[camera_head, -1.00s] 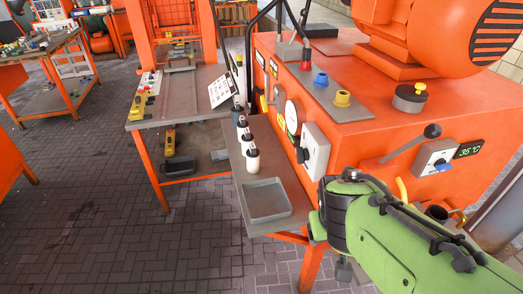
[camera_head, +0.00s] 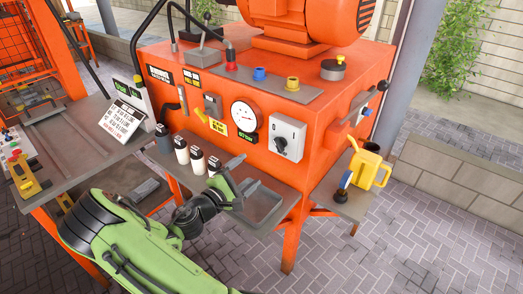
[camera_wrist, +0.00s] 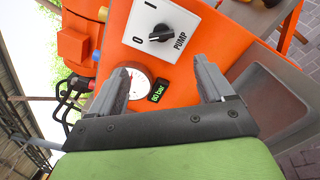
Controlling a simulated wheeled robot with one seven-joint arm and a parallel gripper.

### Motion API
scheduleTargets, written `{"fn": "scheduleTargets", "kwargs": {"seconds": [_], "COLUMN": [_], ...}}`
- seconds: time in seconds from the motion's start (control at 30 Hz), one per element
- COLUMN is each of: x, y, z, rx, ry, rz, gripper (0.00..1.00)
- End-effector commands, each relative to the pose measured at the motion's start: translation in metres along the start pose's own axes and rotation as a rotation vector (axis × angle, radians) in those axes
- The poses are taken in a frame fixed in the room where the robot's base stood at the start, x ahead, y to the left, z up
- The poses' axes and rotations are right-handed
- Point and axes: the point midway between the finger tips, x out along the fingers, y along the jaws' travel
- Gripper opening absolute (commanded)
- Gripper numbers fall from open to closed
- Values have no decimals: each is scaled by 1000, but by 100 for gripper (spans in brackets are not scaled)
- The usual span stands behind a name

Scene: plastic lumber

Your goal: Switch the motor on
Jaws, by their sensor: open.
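The motor (camera_head: 295,30) sits on top of an orange machine (camera_head: 340,95). A white switch panel (camera_head: 287,128) with a black rotary knob (camera_head: 282,144) is on the machine's front. In the wrist view this panel (camera_wrist: 178,17) is marked 0, I and PUMP; its knob (camera_wrist: 161,33) lies sideways, and I cannot tell which mark it points at. My gripper (camera_head: 243,175) is open and empty, below and left of the panel in the head view. In the wrist view its fingers (camera_wrist: 161,72) are apart with the panel beyond them, not touching it. No label naming the motor is readable.
A round gauge (camera_head: 244,115) and a green display (camera_head: 247,138) are left of the panel. Several bottles (camera_head: 182,150) and a grey tray (camera_head: 264,203) are on the shelf below. A yellow watering can (camera_head: 368,166) stands at right.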

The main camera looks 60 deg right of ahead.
Motion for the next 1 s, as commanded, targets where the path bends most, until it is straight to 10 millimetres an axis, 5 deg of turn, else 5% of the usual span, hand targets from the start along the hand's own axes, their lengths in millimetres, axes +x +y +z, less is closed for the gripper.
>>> {"fn": "scheduleTargets", "kwargs": {"seconds": [0.5, 0.7, 0.93, 1.0], "x": [124, 144, 145, 145], "y": [-2, -2, -2, -2], "z": [2, 1, 0, 0], "rx": [5, 4, 4, 4], "ry": [-4, -1, 0, 0], "rz": [-5, -5, -4, -4], "gripper": [81, 81, 81, 72]}}
